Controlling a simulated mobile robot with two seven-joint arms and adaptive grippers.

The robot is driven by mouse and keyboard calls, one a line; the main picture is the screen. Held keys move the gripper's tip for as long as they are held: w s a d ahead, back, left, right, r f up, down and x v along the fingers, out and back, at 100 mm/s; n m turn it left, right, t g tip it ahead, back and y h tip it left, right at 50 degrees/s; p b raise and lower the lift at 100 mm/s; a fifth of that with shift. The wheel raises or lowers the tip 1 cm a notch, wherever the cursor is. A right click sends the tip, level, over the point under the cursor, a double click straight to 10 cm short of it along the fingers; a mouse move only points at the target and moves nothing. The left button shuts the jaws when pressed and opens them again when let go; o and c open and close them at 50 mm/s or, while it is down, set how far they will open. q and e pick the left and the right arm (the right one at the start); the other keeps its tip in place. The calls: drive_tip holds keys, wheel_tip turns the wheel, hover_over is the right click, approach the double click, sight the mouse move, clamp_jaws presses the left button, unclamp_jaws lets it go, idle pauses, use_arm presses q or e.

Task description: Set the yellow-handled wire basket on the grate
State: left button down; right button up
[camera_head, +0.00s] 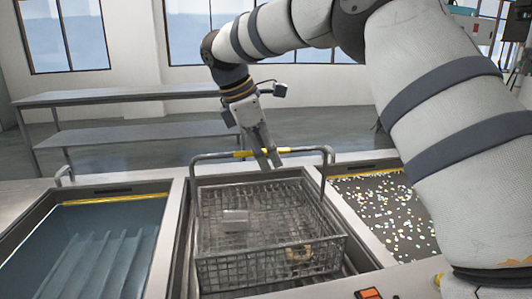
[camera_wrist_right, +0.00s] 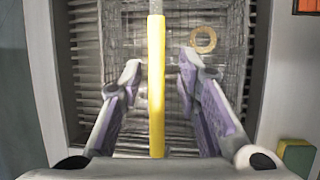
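The wire basket (camera_head: 270,268) is in the middle bay, its handle upright with a yellow grip (camera_head: 240,154). The yellow grip (camera_wrist_right: 157,110) also runs through the middle of the right wrist view. Slats of the grate (camera_wrist_right: 87,85) show beneath and beside the basket, which appears to rest on them. My right gripper (camera_head: 272,160) is at the handle from above. In the right wrist view its fingers (camera_wrist_right: 160,66) stand apart on either side of the yellow grip, with gaps. My left gripper is not in view.
The basket holds a small pale block (camera_head: 235,219) and a brass-coloured ring (camera_wrist_right: 203,40). A blue liquid tank (camera_head: 85,250) lies left of the bay, and a bin of speckled pieces (camera_head: 385,208) lies right. An orange switch (camera_head: 369,294) is at the front edge.

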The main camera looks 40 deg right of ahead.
drive_tip(key=shift+r, duration=0.1)
